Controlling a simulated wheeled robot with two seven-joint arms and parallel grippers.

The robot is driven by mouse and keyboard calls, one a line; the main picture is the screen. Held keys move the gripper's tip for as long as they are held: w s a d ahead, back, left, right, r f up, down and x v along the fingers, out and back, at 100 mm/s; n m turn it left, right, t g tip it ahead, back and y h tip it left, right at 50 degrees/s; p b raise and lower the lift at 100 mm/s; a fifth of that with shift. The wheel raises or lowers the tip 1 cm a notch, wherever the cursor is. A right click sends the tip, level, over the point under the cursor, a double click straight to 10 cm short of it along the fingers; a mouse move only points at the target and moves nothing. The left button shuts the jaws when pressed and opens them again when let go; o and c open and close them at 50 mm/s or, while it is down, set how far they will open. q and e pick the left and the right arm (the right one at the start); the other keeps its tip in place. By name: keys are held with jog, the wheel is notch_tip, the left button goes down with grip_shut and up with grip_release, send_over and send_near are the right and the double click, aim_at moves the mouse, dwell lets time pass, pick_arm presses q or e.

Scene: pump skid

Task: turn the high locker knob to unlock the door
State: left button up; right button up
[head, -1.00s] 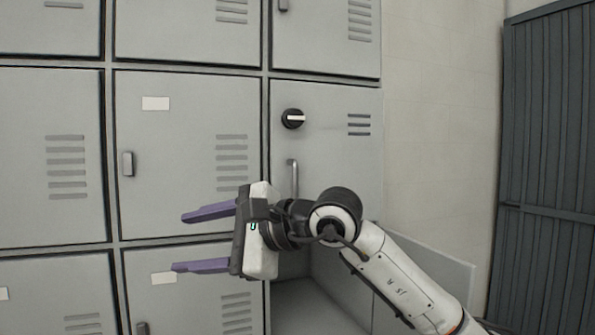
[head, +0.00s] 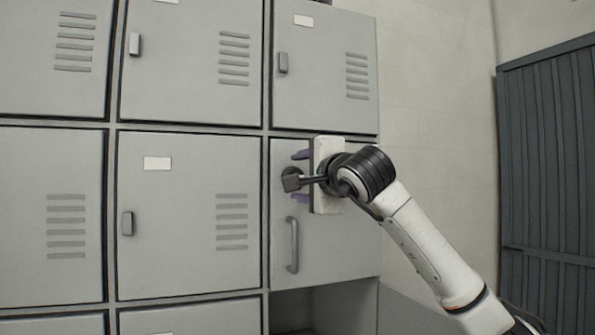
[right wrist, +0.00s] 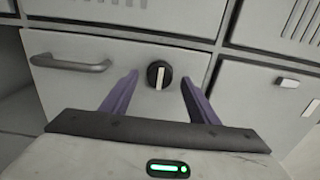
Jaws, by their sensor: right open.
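The high locker knob (right wrist: 159,75) is round and black with a white bar, on a grey locker door (right wrist: 75,95). In the right wrist view the bar stands upright in the picture, between the two purple fingers. My right gripper (right wrist: 160,78) is open, with one finger on each side of the knob and visible gaps to both. In the head view my right gripper (head: 297,177) is at the door, and its own parts mostly hide the knob. I cannot tell how far the fingertips are from the door. My left gripper is not in view.
A bar handle (head: 293,245) is below the knob on the same door. An open compartment (head: 300,315) lies under it. Closed lockers (head: 190,200) stand to the left and above. A beige wall (head: 430,100) and a dark ribbed panel (head: 550,150) are at the right.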

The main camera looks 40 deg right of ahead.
jog(key=shift+x, duration=0.9)
jog(key=c, duration=1)
jog(key=shift+c, duration=0.2)
